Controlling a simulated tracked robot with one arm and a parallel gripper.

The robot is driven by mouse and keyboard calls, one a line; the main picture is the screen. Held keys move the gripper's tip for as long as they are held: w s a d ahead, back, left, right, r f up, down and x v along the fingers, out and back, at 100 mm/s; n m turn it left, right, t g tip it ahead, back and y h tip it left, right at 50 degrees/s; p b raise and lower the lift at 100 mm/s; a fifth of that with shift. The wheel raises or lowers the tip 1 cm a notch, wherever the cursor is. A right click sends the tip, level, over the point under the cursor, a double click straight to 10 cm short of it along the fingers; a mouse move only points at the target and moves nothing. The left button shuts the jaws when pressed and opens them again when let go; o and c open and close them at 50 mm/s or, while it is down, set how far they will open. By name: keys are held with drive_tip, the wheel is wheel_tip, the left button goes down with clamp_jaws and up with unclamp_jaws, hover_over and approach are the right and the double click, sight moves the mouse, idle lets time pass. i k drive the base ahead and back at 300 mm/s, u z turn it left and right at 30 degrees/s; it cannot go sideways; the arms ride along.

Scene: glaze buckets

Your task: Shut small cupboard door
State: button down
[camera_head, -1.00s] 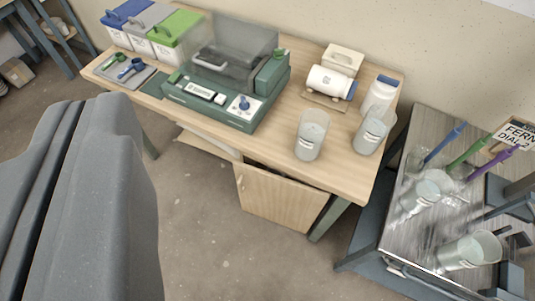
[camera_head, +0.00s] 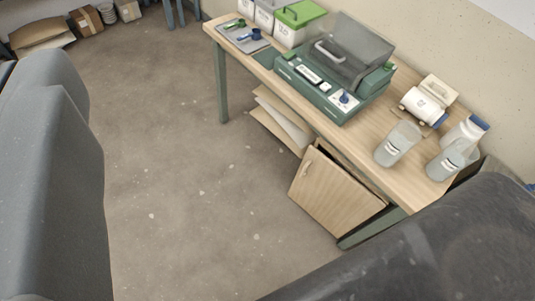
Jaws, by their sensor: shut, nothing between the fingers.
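The small cupboard door (camera_head: 333,197) is a pale wood panel under the right part of the workbench. It stands ajar, and a dark gap shows behind its top edge. A small handle (camera_head: 306,170) is near its upper left corner. The inside of the cupboard is mostly hidden. My gripper's fingers do not show; large grey parts of my own arm fill the left edge and the lower right corner. Nothing is seen touching the door.
The workbench (camera_head: 395,143) carries a green machine (camera_head: 322,82), lidded tubs (camera_head: 298,22), a white bottle (camera_head: 425,107) and clear cups (camera_head: 397,145). A green bench leg (camera_head: 371,229) stands right of the door. The floor (camera_head: 190,190) left of the door is clear.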

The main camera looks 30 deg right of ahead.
sight(335, 199)
drive_tip(key=u, duration=0.5)
drive_tip(key=k, duration=1.15)
drive_tip(key=z, duration=1.15)
drive_tip(key=i, duration=1.7)
